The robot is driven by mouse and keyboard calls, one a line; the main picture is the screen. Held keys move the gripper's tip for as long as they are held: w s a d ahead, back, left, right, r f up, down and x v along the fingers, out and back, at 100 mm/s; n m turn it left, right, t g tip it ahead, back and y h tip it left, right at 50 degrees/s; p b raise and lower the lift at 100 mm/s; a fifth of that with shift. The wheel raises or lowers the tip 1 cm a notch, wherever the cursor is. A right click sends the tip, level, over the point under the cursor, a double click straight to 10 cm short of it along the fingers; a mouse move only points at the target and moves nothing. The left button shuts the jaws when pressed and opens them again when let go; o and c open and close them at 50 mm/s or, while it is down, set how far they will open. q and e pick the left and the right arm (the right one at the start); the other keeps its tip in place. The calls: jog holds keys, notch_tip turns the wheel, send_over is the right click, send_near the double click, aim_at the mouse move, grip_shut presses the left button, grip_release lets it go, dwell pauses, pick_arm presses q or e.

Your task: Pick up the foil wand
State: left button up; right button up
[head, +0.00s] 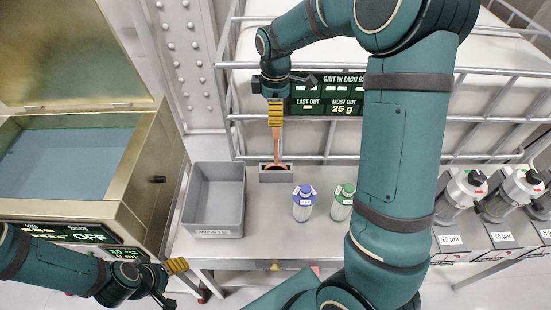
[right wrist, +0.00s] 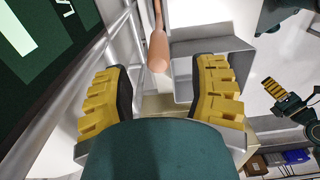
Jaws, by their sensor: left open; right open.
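The foil wand (head: 276,148) stands upright, its copper-coloured handle rising from a small grey holder (head: 275,174) on the bench. Its lower end is hidden in the holder. In the right wrist view the rounded handle end (right wrist: 157,52) shows in the gap between my fingers, touching neither. My right gripper (head: 276,113) is open, pointing down just above the handle; its yellow ridged fingers also show in the right wrist view (right wrist: 160,85). My left gripper (head: 172,282) is open and empty at the lower left, away from the wand.
A grey waste bin (head: 214,200) stands left of the holder. A purple-capped bottle (head: 303,203) and a green-capped bottle (head: 342,203) stand to the right. A metal rail cage (head: 330,72) with a sign (head: 325,95) rises behind. An open brass-coloured box (head: 140,170) is at left.

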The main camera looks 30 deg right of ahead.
jog(key=shift+s+f, duration=0.2)
jog(key=shift+f, duration=0.25)
notch_tip(320, 180, down, 5)
jog(key=shift+w+d+b, duration=0.15)
jog(key=shift+b, duration=0.15)
grip_shut()
